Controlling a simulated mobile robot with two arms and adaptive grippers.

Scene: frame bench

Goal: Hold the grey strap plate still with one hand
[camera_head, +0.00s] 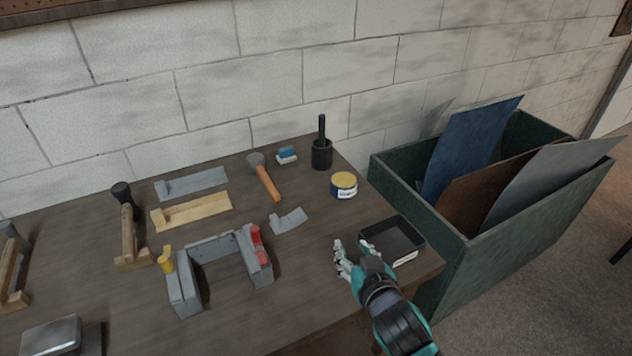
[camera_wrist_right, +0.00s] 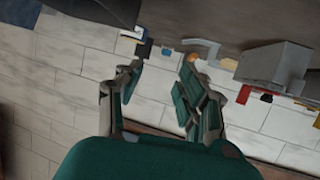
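A long grey strap plate (camera_head: 198,182) with a raised left end lies flat at the back left of the bench in the head view. A similar brass-coloured plate (camera_head: 195,210) lies just in front of it. A small bent grey plate (camera_head: 289,221) lies apart, nearer the middle. My right gripper (camera_head: 354,247) is beside the black tray, well to the right of and apart from all these plates. Its fingers are spread and empty; the right wrist view also shows the gripper (camera_wrist_right: 160,66) open. My left gripper is not in view.
A grey U-shaped frame (camera_head: 213,245) with red and yellow clamps stands in the middle. A hammer (camera_head: 266,181), tin (camera_head: 343,187), black pot (camera_head: 321,152) and black tray (camera_head: 408,236) are on the bench. A green bin (camera_head: 500,215) with sheets stands right. The bench front is mostly clear.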

